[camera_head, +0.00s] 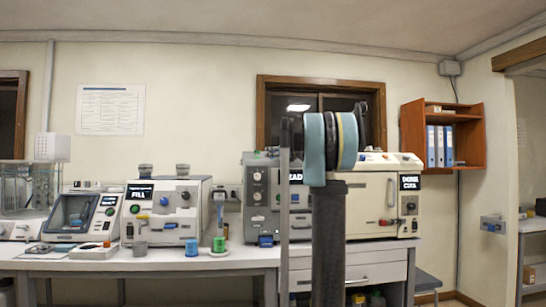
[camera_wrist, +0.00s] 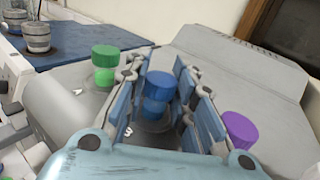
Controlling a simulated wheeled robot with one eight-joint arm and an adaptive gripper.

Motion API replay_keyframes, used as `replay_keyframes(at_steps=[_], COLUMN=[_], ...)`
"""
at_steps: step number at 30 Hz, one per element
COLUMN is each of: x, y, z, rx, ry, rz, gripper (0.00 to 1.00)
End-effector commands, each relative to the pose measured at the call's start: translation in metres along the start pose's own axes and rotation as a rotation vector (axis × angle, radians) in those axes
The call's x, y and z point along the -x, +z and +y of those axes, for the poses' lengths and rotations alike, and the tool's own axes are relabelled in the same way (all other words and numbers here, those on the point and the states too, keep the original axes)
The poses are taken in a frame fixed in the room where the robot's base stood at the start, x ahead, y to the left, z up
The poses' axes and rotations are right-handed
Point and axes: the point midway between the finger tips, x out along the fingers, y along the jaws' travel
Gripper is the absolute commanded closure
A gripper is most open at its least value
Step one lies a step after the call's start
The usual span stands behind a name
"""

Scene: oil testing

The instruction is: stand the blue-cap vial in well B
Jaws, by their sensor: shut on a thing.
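The blue-cap vial (camera_wrist: 157,86) sits between the blue-padded fingers of my gripper (camera_wrist: 164,98) in the wrist view. A green-cap vial (camera_wrist: 105,67) stands to the left of the gripper. A purple cap (camera_wrist: 240,129) shows to the right, just outside the right finger. Well B cannot be made out, and I cannot tell whether the held vial touches anything below. My gripper is not clearly visible in the head view.
A pale grey housing (camera_wrist: 245,65) rises behind the gripper. Jars (camera_wrist: 37,36) stand on a blue surface at upper left.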

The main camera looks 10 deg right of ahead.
Motion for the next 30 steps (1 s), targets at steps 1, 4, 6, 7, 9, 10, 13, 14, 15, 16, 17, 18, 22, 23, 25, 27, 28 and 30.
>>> replay_keyframes(at_steps=[1, 4, 6, 7, 9, 10, 13, 14, 15, 16, 17, 18, 22, 23, 25, 27, 28, 30], x=[0.0, 0.0, 0.0, 0.0, 0.0, 0.0, -0.001, -0.001, 0.0, 0.0, 0.002, 0.006, 0.024, 0.029, 0.043, 0.057, 0.063, 0.076], y=[-0.001, -0.001, -0.001, -0.001, -0.001, -0.001, -0.001, 0.0, 0.001, 0.001, 0.001, 0.001, 0.001, 0.001, 0.001, 0.001, 0.001, 0.001], z=[0.0, 0.0, 0.001, 0.001, 0.001, 0.001, 0.001, 0.001, 0.001, 0.001, 0.001, 0.001, 0.0, 0.001, 0.0, 0.0, 0.0, 0.001], rx=[0.0, 0.0, 0.0, 0.0, 0.0, 0.0, 0.0, 0.0, 0.0, 0.0, 0.0, 0.0, 0.0, 0.0, 0.0, 0.0, 0.0, 0.0], ry=[0.0, 0.0, 0.001, 0.001, 0.001, 0.001, 0.001, 0.001, 0.001, 0.001, 0.0, 0.0, -0.002, -0.001, -0.003, -0.002, -0.003, -0.001], rz=[0.0, 0.0, 0.0, 0.0, 0.0, 0.0, 0.0, 0.0, 0.0, 0.0, 0.0, 0.0, 0.0, 0.0, 0.0, 0.0, 0.0, 0.0], gripper=[0.99, 0.57, 0.56, 0.56, 0.56, 0.56, 0.56, 0.56, 0.56, 0.56, 0.56, 0.56, 0.56, 0.56, 0.56, 0.56, 0.56, 0.56])
